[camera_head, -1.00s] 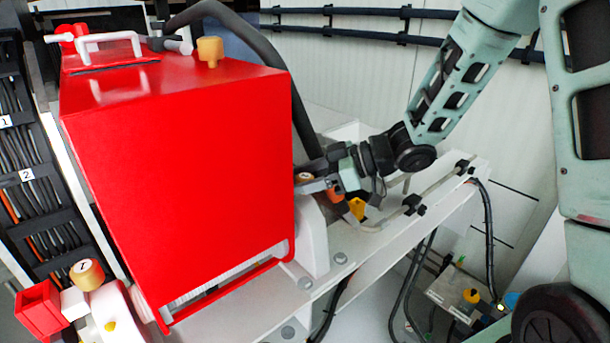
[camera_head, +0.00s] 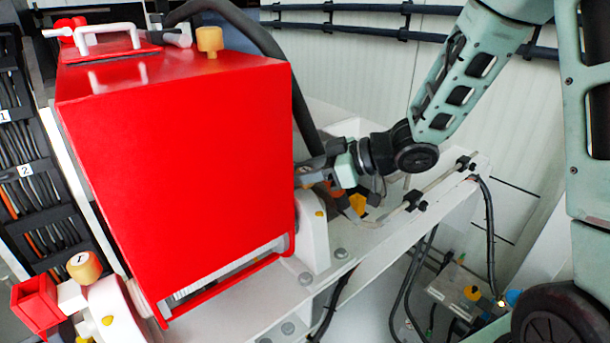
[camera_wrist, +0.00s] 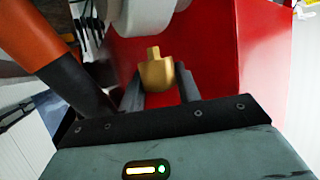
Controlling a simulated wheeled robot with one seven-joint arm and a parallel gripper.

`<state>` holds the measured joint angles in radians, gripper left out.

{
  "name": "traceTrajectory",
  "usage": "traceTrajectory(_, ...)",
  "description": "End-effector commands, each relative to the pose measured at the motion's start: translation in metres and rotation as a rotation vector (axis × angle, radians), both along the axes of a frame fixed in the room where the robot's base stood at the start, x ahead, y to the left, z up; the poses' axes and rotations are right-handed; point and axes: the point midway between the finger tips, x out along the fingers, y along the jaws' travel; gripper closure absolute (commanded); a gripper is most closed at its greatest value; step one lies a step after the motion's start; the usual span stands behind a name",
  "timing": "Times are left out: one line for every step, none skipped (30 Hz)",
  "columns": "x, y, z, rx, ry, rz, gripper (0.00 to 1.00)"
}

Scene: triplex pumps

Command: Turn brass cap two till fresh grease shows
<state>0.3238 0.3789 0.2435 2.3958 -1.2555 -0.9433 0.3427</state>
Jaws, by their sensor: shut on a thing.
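A brass cap (camera_wrist: 157,73) with a narrow stub shows between the two fingers of my gripper (camera_wrist: 160,84) in the wrist view. The fingers are shut on its sides. In the head view my gripper (camera_head: 308,174) reaches in at the right edge of the red housing (camera_head: 190,170), and the held cap is hidden there. Another brass cap (camera_head: 83,266), marked 1, sits at the lower left. I cannot read a number on the held cap, and no grease can be made out.
A brass plug (camera_head: 210,42) stands on the housing top beside a white handle (camera_head: 105,38). A thick black hose (camera_head: 285,75) runs behind the housing. A pale pipe (camera_head: 425,195) lies along the white frame right of my gripper. An orange-and-black part (camera_wrist: 60,75) is close on the left.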

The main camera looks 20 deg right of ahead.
Motion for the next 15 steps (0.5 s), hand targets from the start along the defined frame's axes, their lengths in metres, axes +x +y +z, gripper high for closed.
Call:
traceTrajectory(-0.0011,0.0006,-0.0032,-0.002,-0.002,-0.033,0.9)
traceTrajectory(-0.0011,0.0007,-0.0035,-0.002,-0.002,-0.056,0.9)
traceTrajectory(-0.0011,0.001,-0.0037,-0.001,-0.003,-0.09,0.9)
traceTrajectory(-0.0013,0.0011,-0.0041,-0.001,-0.002,-0.116,0.9)
traceTrajectory(-0.0011,0.001,-0.0045,-0.001,-0.003,-0.143,0.9)
traceTrajectory(-0.0013,0.0012,-0.0049,-0.001,-0.004,-0.179,0.9)
traceTrajectory(-0.0014,0.0014,-0.0052,-0.002,-0.005,-0.206,0.9)
traceTrajectory(-0.0013,0.0014,-0.0055,-0.002,-0.005,-0.235,0.9)
traceTrajectory(-0.0015,0.0016,-0.006,-0.002,-0.006,-0.273,0.9)
traceTrajectory(-0.0015,0.0017,-0.0061,-0.001,-0.006,-0.3,0.9)
traceTrajectory(-0.0012,0.0013,-0.0063,-0.001,-0.005,-0.327,0.9)
traceTrajectory(-0.0012,0.0017,-0.0058,-0.001,-0.006,-0.358,0.9)
traceTrajectory(-0.001,0.0014,-0.0059,0.0,-0.006,-0.381,0.9)
traceTrajectory(-0.001,0.0013,-0.006,0.0,-0.006,-0.403,0.9)
traceTrajectory(-0.0009,0.0016,-0.0057,0.0,-0.006,-0.429,0.9)
